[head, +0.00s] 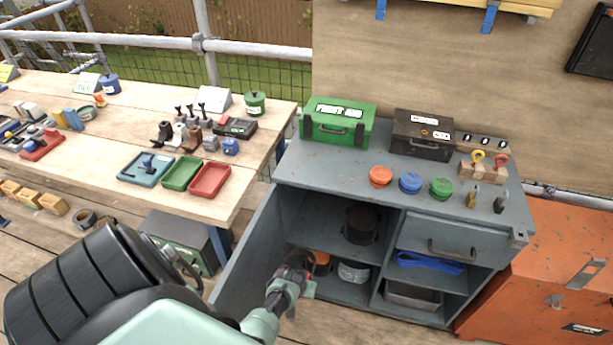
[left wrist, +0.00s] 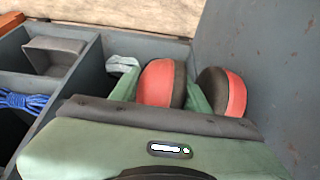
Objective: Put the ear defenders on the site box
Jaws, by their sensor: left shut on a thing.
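The ear defenders, with red and black cups (left wrist: 155,84), show in the left wrist view. One cup sits between the fingers of my left gripper (left wrist: 162,95), which is shut on it. The other cup (left wrist: 236,92) is just outside the right finger. In the head view my left gripper (head: 296,284) is at the open front of the grey cabinet, and the ear defenders (head: 288,272) are mostly hidden by it. An orange metal chest, which looks like the site box (head: 560,240), stands right of the cabinet. My right gripper is not in view.
The cabinet (head: 330,165) has an open door (head: 245,265) at its left, close to my gripper. A dark pot (head: 361,225), an orange item (head: 319,263) and a grey item (head: 353,271) are inside. Its top holds a green first-aid box (head: 338,121) and coloured lids. A workbench (head: 110,185) stands left.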

